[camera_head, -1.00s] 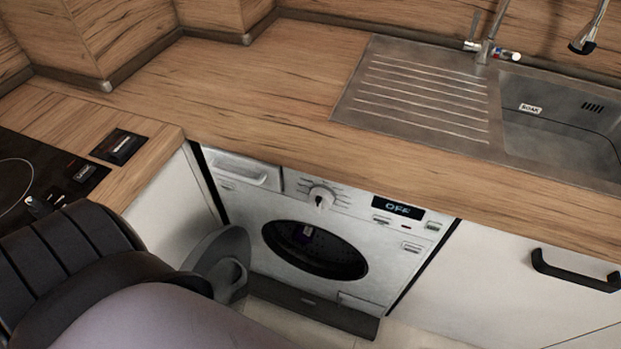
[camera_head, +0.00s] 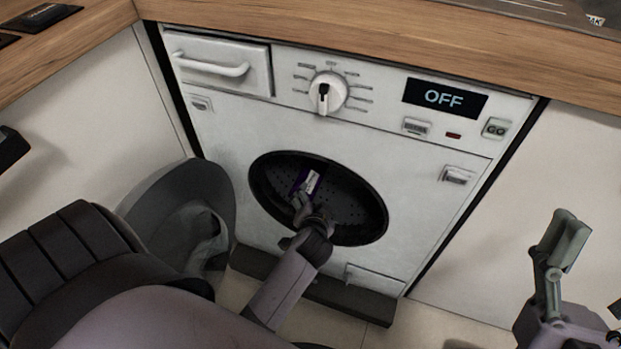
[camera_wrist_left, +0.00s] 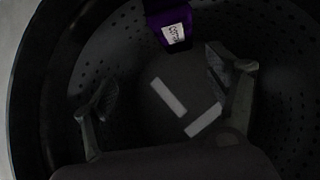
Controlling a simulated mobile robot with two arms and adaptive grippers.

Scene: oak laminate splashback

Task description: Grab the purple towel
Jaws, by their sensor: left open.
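The purple towel (camera_head: 297,186) hangs inside the dark drum of the washing machine (camera_head: 225,135), and a white label shows on it. In the left wrist view the towel (camera_wrist_left: 168,18) is at the top, ahead of the fingers and slightly right of centre. My left gripper (camera_head: 300,207) reaches into the round opening just below the towel. Its two fingers (camera_wrist_left: 160,78) are spread apart with nothing between them. My right gripper (camera_head: 560,240) is at the lower right, outside the machine; whether its jaws are open is unclear.
The grey round door (camera_head: 180,205) stands swung open to the left, close beside my left arm. The dark drum rim (camera_head: 378,225) surrounds the left gripper. The wooden worktop (camera_head: 390,40) runs above. White cabinet fronts (camera_head: 545,190) flank the machine.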

